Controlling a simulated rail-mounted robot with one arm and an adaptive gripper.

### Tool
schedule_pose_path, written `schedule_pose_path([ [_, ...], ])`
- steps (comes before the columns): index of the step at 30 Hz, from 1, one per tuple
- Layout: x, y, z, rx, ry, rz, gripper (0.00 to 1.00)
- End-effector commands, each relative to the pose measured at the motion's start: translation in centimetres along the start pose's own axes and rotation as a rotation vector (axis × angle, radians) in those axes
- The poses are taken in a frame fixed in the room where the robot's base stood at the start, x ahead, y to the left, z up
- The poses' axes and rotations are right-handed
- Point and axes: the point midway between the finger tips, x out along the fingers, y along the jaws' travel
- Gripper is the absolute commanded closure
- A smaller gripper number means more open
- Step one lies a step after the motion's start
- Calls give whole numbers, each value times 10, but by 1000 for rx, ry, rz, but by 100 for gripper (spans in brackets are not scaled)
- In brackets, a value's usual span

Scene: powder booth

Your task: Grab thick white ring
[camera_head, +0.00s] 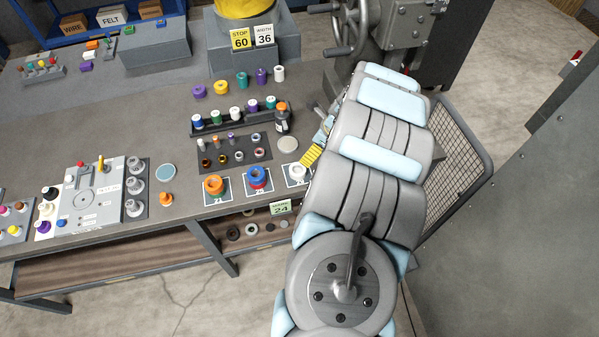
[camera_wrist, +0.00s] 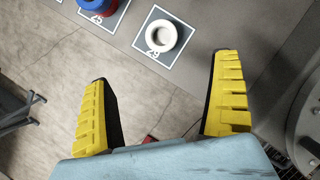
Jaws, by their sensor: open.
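The thick white ring (camera_wrist: 161,36) lies flat on a square card marked 29 at the table's front edge, in the upper middle of the wrist view. In the head view one yellow finger (camera_head: 311,155) shows beside the ring's card; the rest of the gripper is hidden behind my arm.
Left of the ring, a blue and red ring stack (camera_head: 258,178) and an orange ring stack (camera_head: 213,185) sit on similar cards. A grey disc (camera_head: 288,144) and a dark tray of small parts (camera_head: 236,151) lie behind. A lower shelf (camera_head: 160,260) runs under the table.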

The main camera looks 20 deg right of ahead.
Motion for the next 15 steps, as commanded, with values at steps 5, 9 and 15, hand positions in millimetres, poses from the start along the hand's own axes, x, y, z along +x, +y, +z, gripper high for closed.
schedule_pose_path([
  [5,23,0,-4,-1,2,0,6],
  [9,37,0,-3,-2,2,-1,6],
  [15,55,-1,-4,-2,2,-1,6],
])
